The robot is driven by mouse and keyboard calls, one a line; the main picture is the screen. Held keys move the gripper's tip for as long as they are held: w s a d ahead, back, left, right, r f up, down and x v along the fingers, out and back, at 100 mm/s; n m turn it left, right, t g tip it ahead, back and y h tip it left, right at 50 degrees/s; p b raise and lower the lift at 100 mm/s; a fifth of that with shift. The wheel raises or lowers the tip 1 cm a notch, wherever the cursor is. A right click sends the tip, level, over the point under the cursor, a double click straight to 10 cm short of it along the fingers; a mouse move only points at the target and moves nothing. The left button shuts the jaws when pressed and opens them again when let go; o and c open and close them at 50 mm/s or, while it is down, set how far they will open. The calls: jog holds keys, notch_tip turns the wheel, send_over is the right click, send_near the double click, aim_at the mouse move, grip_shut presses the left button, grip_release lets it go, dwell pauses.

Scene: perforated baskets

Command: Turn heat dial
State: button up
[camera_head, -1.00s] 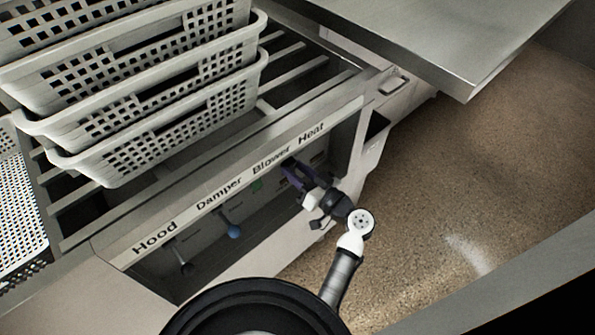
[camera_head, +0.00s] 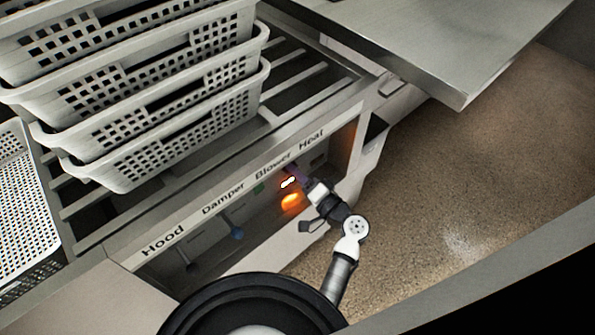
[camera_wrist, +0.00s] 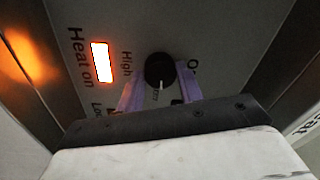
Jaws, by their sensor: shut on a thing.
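The heat dial (camera_wrist: 160,71) is a round black knob with a white pointer line, on a grey panel in the wrist view. My gripper (camera_wrist: 160,88) has its two purple fingers on either side of the knob, shut on it. In the head view my gripper (camera_head: 296,176) reaches into the recessed panel below the "Heat" and "Blower" labels, and the dial is hidden there. A lit white-orange "Heat on" indicator (camera_wrist: 102,62) glows beside the dial. The words "High" and a partly hidden "Lo" are printed near the knob.
Below the "Hood" and "Damper" labels are a dark lever and a blue-knobbed lever (camera_head: 236,233). Stacked perforated baskets (camera_head: 165,140) stand on the slatted rack at upper left. A metal table (camera_head: 450,50) is at upper right. Open floor (camera_head: 480,190) lies at right.

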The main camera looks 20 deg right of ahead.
jog(key=shift+m, duration=0.7)
jog(key=shift+p, duration=0.3)
jog(key=o, duration=1)
jog(key=shift+s, duration=0.1)
jog(key=b+v, duration=0.2)
jog(key=v, duration=1.1)
jog(key=shift+s, duration=0.35)
jog(key=shift+d+f, duration=0.1)
